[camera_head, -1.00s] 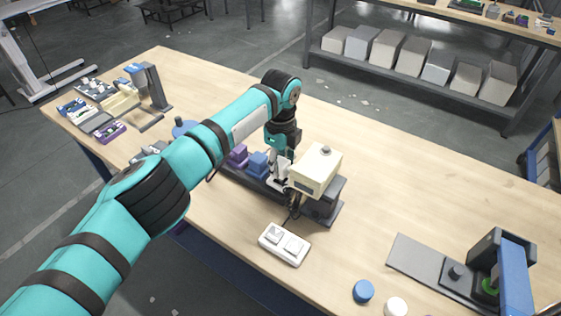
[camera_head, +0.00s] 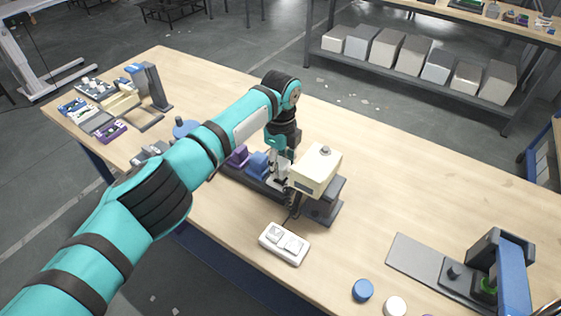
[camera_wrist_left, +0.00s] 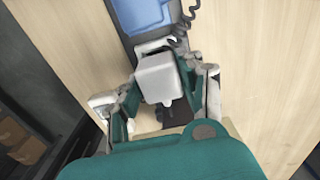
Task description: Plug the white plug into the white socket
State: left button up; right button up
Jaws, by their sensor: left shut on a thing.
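My left gripper (camera_head: 279,178) is over the dark rail (camera_head: 240,176), between the blue block (camera_head: 258,164) and the cream box. In the left wrist view, its two fingers (camera_wrist_left: 160,98) are shut on the white plug (camera_wrist_left: 160,76), a pale block between them. A pale edge shows just beyond the plug, possibly the white socket (camera_wrist_left: 152,46). The gripper and plug hide most of it, so I cannot tell whether the plug is seated. A dark coiled cable (camera_wrist_left: 182,25) runs beside the plug. My right gripper is not in view.
The cream box (camera_head: 316,170) stands close on the right. A purple block (camera_head: 237,155) sits on the rail to the left. A white two-button box (camera_head: 284,243) lies in front. A grey-and-blue fixture (camera_head: 500,270) stands at right. The table's middle right is clear.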

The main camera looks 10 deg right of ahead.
pick_arm(q)
jog(key=shift+f+b, duration=0.5)
jog(key=shift+f, duration=0.45)
dwell(0.6)
jog(key=o, duration=1.4)
jog(key=shift+c, duration=0.2)
jog(key=shift+r, duration=0.15)
jog(key=shift+r+p, duration=3.05)
jog(key=shift+r, duration=0.35)
